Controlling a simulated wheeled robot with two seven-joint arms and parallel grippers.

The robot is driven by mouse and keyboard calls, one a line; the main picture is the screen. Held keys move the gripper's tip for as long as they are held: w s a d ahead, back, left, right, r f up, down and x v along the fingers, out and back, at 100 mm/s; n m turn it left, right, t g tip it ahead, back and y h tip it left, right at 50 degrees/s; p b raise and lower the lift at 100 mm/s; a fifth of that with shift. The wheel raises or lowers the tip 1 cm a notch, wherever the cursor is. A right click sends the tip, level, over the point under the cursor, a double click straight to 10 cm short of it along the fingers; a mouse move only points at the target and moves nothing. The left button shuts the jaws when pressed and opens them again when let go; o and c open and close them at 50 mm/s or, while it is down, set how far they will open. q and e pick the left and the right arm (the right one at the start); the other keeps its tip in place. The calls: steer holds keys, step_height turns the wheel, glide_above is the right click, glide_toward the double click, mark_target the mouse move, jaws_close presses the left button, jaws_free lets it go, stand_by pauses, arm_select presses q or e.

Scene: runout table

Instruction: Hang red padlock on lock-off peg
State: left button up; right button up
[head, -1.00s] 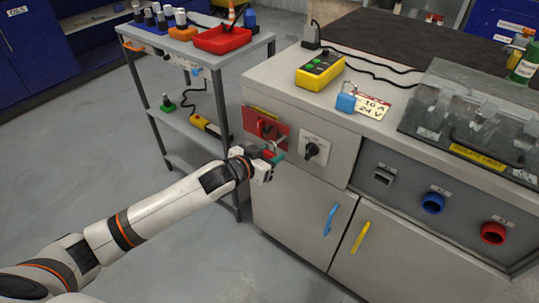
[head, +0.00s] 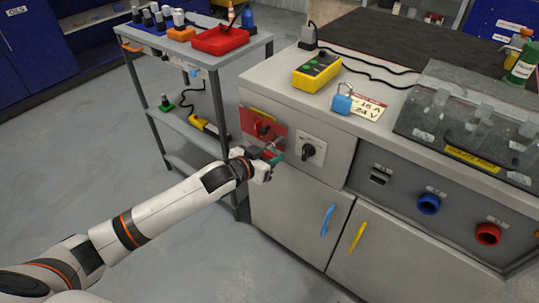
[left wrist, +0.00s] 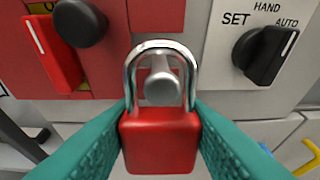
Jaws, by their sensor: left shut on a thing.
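The red padlock (left wrist: 160,142) is upright in the left wrist view, pinched between the teal fingertips of my left gripper (head: 272,157). Its silver shackle points up. The grey lock-off peg (left wrist: 160,87) shows inside the shackle's loop, with the shackle's top arch above it. I cannot tell whether the peg's end passes through the loop or lies just behind it. In the head view the gripper is at the cabinet front, just below the red switch panel (head: 275,126), and mostly hides the padlock. My right gripper is not in view.
A black rotary selector (left wrist: 265,52) sits right of the peg. A red switch handle (left wrist: 52,50) and a dark round knob (left wrist: 80,22) are at upper left. A blue padlock (head: 342,103) lies on the cabinet top. A grey trolley (head: 160,95) stands left of the cabinet.

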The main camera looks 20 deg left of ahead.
arm_select(q)
steer(key=o, duration=1.1)
